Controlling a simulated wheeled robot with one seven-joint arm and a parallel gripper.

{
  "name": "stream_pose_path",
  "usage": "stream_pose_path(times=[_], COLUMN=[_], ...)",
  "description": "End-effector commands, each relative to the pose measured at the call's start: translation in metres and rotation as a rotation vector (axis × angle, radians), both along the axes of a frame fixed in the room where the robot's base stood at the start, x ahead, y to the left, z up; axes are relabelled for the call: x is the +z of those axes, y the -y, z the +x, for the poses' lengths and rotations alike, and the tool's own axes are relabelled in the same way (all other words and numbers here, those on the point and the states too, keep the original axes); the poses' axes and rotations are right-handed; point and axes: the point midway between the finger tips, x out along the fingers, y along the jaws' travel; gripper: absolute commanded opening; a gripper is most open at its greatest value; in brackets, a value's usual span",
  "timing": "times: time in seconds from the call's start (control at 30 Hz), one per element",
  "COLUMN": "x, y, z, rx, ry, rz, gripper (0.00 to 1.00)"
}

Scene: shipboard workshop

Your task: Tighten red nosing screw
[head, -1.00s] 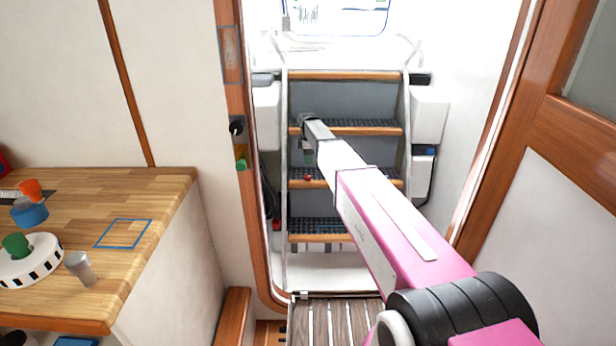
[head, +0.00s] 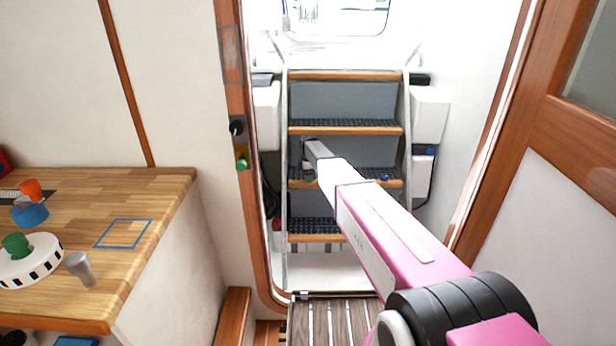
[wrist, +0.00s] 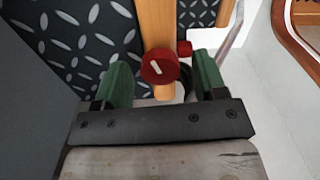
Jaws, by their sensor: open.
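The red nosing screw (wrist: 160,66), a round red knob with a pale slot mark, shows in the wrist view at the wooden step nosing (wrist: 153,22). My gripper (wrist: 162,70) is open, with one green finger on each side of the red screw. In the head view my gripper (head: 308,177) is at the left end of a middle step, and the red screw is hidden there.
A second red piece (wrist: 184,48) lies just beyond the screw. A blue knob (head: 384,178) sits on the nosing farther right. A metal ladder rail (head: 285,200) runs close to my gripper's left. The wooden counter (head: 160,190) at left is clear of my arm.

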Motion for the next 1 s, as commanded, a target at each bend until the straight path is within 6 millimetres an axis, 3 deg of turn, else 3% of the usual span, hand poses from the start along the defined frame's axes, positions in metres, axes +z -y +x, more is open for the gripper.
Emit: stream_pose_path(times=[0.1, 0.23, 0.27, 0.67, 1.0], x=[0.0001, 0.0001, 0.0001, 0.0002, 0.0002], y=[0.0000, 0.0000, 0.0000, 0.0000, 0.0000], z=[0.0000, 0.0000, 0.0000, -0.0002, -0.0005], rx=[0.000, 0.000, 0.000, -0.054, -0.298], ry=[0.000, 0.000, 0.000, 0.000, 0.000], rz=[0.000, 0.000, 0.000, 0.000, 0.000], gripper=[0.62, 0.19, 0.15, 0.16, 0.16])
